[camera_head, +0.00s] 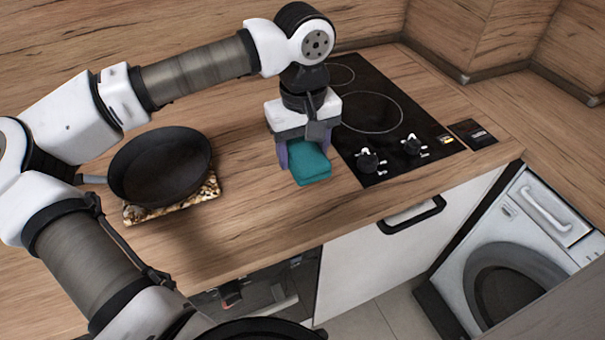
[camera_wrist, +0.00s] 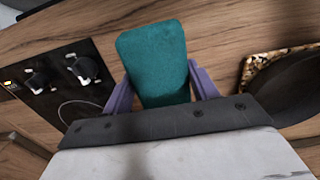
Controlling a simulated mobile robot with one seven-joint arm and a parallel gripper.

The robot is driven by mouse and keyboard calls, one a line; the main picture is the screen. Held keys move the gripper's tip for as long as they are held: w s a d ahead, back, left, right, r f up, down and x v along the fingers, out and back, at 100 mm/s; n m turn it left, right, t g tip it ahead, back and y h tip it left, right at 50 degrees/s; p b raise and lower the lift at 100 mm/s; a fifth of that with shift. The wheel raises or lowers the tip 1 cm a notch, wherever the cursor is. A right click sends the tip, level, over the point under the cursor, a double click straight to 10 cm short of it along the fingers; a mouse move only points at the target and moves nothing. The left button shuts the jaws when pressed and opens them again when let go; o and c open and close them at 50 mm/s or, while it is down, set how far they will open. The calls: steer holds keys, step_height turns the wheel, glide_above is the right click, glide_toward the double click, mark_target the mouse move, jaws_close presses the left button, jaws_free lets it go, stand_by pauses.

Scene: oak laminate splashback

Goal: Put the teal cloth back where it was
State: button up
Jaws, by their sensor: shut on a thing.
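The teal cloth (camera_head: 310,165) is a folded, rounded block on or just above the wooden counter, left of the hob. My gripper (camera_head: 297,158) is over it with its purple fingers on either side, shut on it. In the wrist view the cloth (camera_wrist: 155,62) sticks out beyond the fingers of my gripper (camera_wrist: 160,90). I cannot tell whether the cloth touches the counter. Its far end in the head view is hidden under the gripper body.
A black frying pan (camera_head: 160,167) sits on a speckled mat (camera_head: 172,206) to the left. The black hob (camera_head: 385,120) with two knobs is just right of the cloth. The counter's front edge lies below it. Bare counter (camera_head: 250,205) lies between pan and cloth.

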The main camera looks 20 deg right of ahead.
mark_target(303, 149)
steer(key=shift+f+p, duration=0.5)
steer(key=shift+f, duration=3.45)
steer(key=shift+f, duration=0.1)
steer(key=shift+f, duration=0.1)
steer(key=o, duration=0.9)
steer(key=shift+o, duration=0.2)
step_height(303, 149, up, 12)
steer(key=b, duration=0.2)
steer(key=shift+r+b, duration=0.25)
steer(key=shift+b, duration=0.05)
